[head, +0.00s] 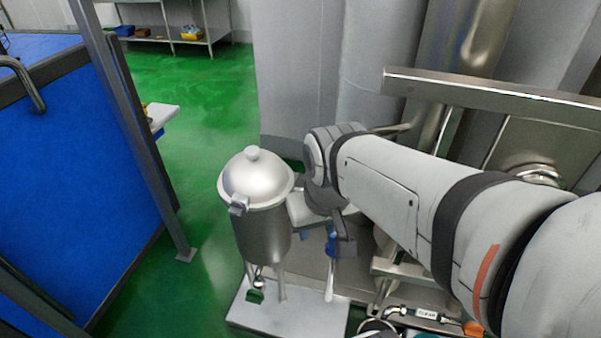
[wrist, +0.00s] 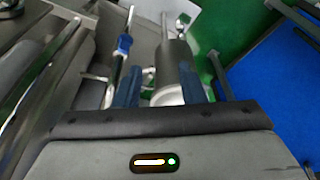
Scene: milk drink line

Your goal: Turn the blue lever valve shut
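The blue lever valve (head: 331,243) sits on a thin upright metal pipe, to the right of the lidded steel vessel. The blue valve (wrist: 124,44) also shows in the wrist view, on the pipe, left of centre and beyond my gripper. My gripper (wrist: 160,78) has its two dark blue fingers spread apart, with no held object visible between them. The valve appears apart from the fingers, beyond the left one. In the head view my wrist hangs above and close to the valve, and hides part of the gripper and pipe. The lever's exact angle is too small to tell.
The steel vessel (head: 262,232) with a domed lid stands on a pale base plate (head: 290,312) close left of my gripper. Large grey tanks (head: 380,50) and a metal rail (head: 490,95) stand behind my arm. A blue panel (head: 60,190) is at left. Green floor lies open between.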

